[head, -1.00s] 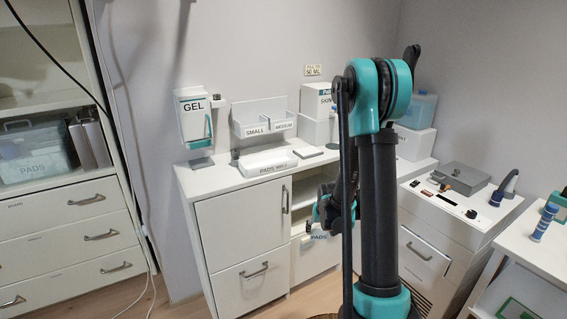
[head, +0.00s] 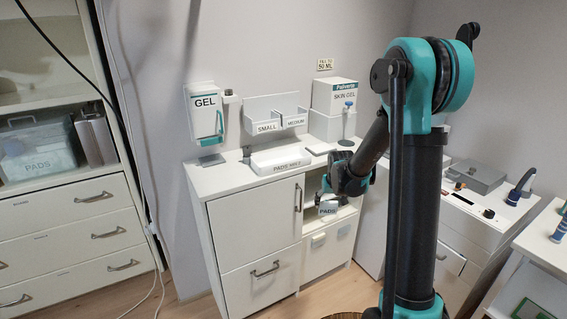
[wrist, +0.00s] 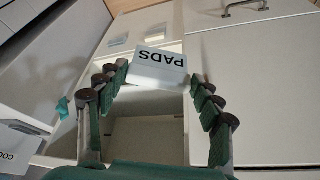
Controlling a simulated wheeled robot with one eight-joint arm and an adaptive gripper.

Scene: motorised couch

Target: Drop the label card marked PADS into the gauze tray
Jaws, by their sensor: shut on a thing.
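The white label card marked PADS (head: 328,208) is held between the fingertips of my gripper (head: 329,199), in front of the open shelf of the white cabinet. In the wrist view the card (wrist: 157,68) reads upside down, and the fingers (wrist: 160,74) close on its two sides. A low white tray (head: 283,166) with a front label starting with PADS stands on the cabinet top, up and left of my gripper; it looks like the gauze tray, but I cannot tell for sure. The card is apart from it. The tray's inside shows little.
A bottle (head: 348,122) stands by the box. A grey case (head: 478,177) lies on the unit at right.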

